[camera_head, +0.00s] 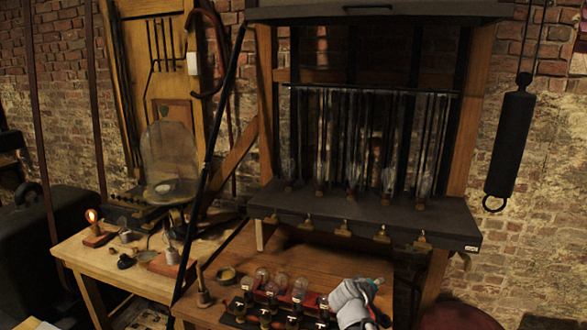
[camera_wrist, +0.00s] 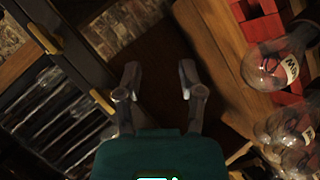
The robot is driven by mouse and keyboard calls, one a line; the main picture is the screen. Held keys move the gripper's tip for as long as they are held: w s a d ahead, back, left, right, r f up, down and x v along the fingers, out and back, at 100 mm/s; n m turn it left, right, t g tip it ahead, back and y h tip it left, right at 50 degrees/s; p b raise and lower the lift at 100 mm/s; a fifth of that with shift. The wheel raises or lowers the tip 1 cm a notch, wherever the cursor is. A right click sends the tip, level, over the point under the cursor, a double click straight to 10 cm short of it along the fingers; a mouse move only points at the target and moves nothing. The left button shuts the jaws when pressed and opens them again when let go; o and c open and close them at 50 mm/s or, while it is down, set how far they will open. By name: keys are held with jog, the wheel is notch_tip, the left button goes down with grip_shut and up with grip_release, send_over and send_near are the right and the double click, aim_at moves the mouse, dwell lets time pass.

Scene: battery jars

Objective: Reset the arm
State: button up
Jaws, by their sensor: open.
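My gripper (camera_wrist: 159,80) is open in the wrist view, its two fingers apart with nothing between them. In the head view my white arm reaches in from the bottom right, and the gripper end is small and hard to make out. Several clear glass bulbs (camera_head: 281,280) stand in a row on the wooden bench, left of my arm. One bulb with a dark letter on it shows large in the wrist view (camera_wrist: 270,68), right of the fingers and apart from them.
A side table (camera_head: 75,255) at left holds a lit small bulb (camera_head: 91,215) and loose parts. A black cylinder (camera_head: 510,140) hangs at right.

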jog(key=s+a+f+m+g+y, duration=0.2)
jog(key=s+a+f+g+y, duration=0.1)
jog(key=s, duration=0.4)
jog(key=s+a+f+m+g+y, duration=0.2)
jog(key=s+a+f+g+y, duration=0.1)
jog(key=s+f+g+y, duration=0.2)
notch_tip(320, 180, down, 2)
jog(key=shift+s+a+m+g, duration=0.35)
jog(key=shift+s+g, duration=0.35)
jog(key=shift+s, duration=0.55)
